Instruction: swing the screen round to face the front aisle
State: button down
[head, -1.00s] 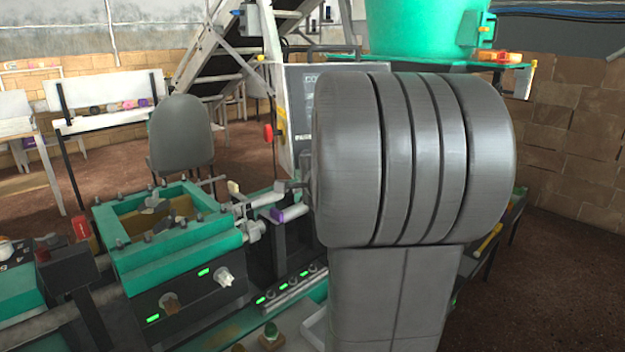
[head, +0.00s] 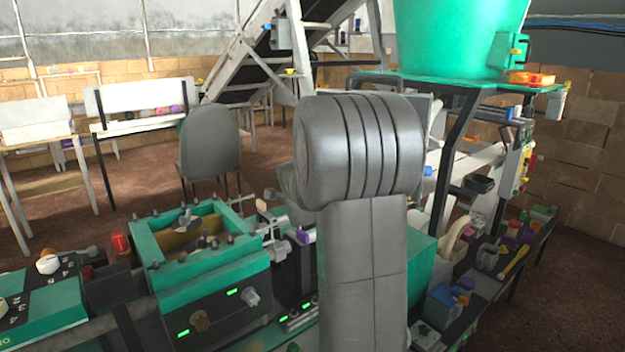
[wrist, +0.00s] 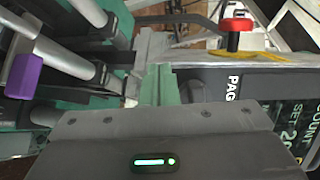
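The screen (wrist: 238,95) is a dark panel at the right of the wrist view, with "PAG", "COUNT" and "SET" lettering, partly cut off by the frame. A red knob (wrist: 236,26) on a yellow base stands at its edge. In the head view my grey arm hides most or all of the screen. My gripper (wrist: 160,88) shows in the wrist view as a dark body with a green light, with narrow grey-green parts beyond it, close beside the screen's left edge. I cannot tell whether they touch it or how far apart the fingertips are.
A green-framed machine (head: 205,255) stands left of my arm. A large green tub (head: 458,38) stands behind to the right, above a bench with several small items. A grey chair (head: 209,145) is behind. A purple-capped rod (wrist: 24,76) lies left of my gripper.

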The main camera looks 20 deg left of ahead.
jog(key=shift+m+h, duration=0.3)
jog(key=shift+w+a+p, duration=0.25)
jog(key=shift+w+p, duration=0.2)
jog(key=shift+w, duration=0.35)
jog(key=shift+w+a+p, duration=0.3)
jog(key=shift+w+p, duration=0.1)
jog(key=shift+w, duration=0.4)
jog(key=shift+w+a+p, duration=0.25)
jog(key=shift+w+p, duration=0.2)
jog(key=shift+w, duration=0.35)
